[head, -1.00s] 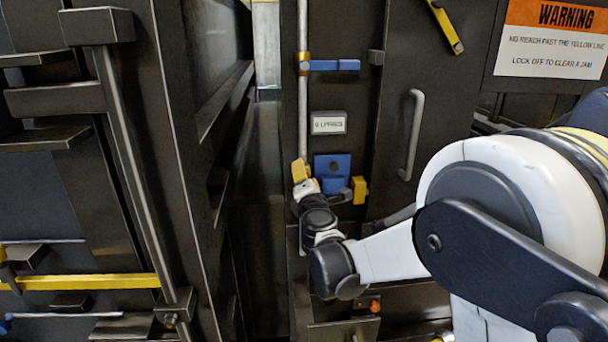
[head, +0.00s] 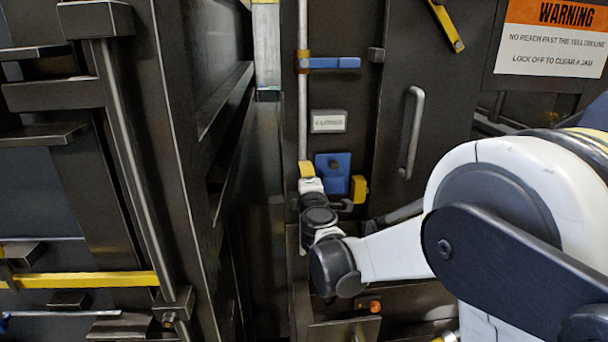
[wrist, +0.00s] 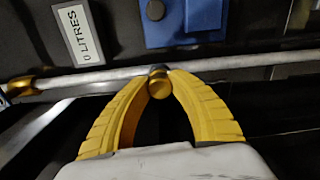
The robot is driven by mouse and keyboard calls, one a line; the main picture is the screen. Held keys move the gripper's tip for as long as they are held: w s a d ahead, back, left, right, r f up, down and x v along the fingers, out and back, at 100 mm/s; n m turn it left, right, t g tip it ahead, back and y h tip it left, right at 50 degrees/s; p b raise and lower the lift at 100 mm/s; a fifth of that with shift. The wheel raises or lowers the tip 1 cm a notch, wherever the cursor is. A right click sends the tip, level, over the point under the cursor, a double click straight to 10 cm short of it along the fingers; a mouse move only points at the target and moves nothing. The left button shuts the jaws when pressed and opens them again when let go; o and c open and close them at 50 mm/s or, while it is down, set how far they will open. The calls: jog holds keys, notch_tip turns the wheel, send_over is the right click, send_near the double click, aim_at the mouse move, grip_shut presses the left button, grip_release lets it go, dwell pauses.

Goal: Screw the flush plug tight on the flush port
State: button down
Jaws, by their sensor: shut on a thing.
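My gripper (wrist: 158,74) has its yellow fingers closed around a small round brass plug (wrist: 160,88), which appears to be the flush plug. In the wrist view this pipe (wrist: 225,63) runs crosswise just beyond the fingertips. A small dark fitting shows between the fingertips at the pipe, possibly the flush port; it is mostly hidden. I cannot tell how far the plug is seated.
A blue plate (head: 341,168) and a yellow block (head: 358,189) sit right of my gripper. Above are a label reading "0 LITRES" (wrist: 78,34) and a blue lever (head: 334,63). A grey door handle (head: 411,134) is farther right. A dark gap lies left of the pipe.

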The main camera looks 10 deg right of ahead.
jog(key=m, duration=0.5)
jog(key=shift+b, duration=0.4)
jog(key=m, duration=0.2)
jog(key=shift+m, duration=0.4)
jog(key=m, duration=0.2)
jog(key=shift+m+b, duration=0.3)
jog(key=shift+b, duration=0.05)
jog(key=shift+m, duration=0.5)
jog(key=m, duration=0.4)
jog(key=shift+b, duration=0.35)
